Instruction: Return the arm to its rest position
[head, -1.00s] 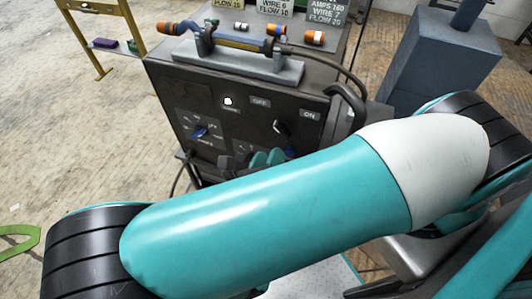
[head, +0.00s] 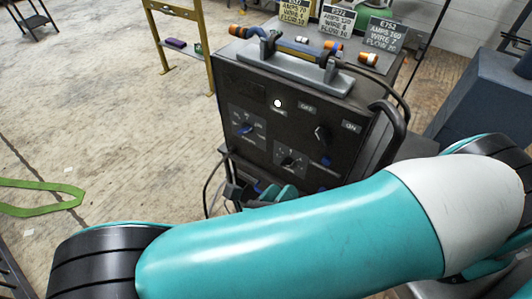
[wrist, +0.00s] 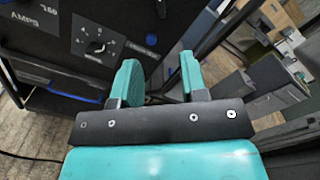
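My arm, teal with a white section and black joints, stretches across the lower part of the head view. My gripper (wrist: 160,79) shows in the wrist view with its two teal fingers apart and nothing between them. In the head view only the teal fingertips (head: 276,194) show above my arm, in front of the lower front of the dark welding machine (head: 278,130). The machine's front, with its dials, also stands beyond my gripper in the wrist view (wrist: 60,52).
A torch lies on a grey holder (head: 295,72) on the machine. Cables hang at the machine's sides. A blue-grey block (head: 480,105) stands at right, a yellow stand (head: 182,40) at the back left. A green loop (head: 40,198) lies on the floor at left. Open floor lies between.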

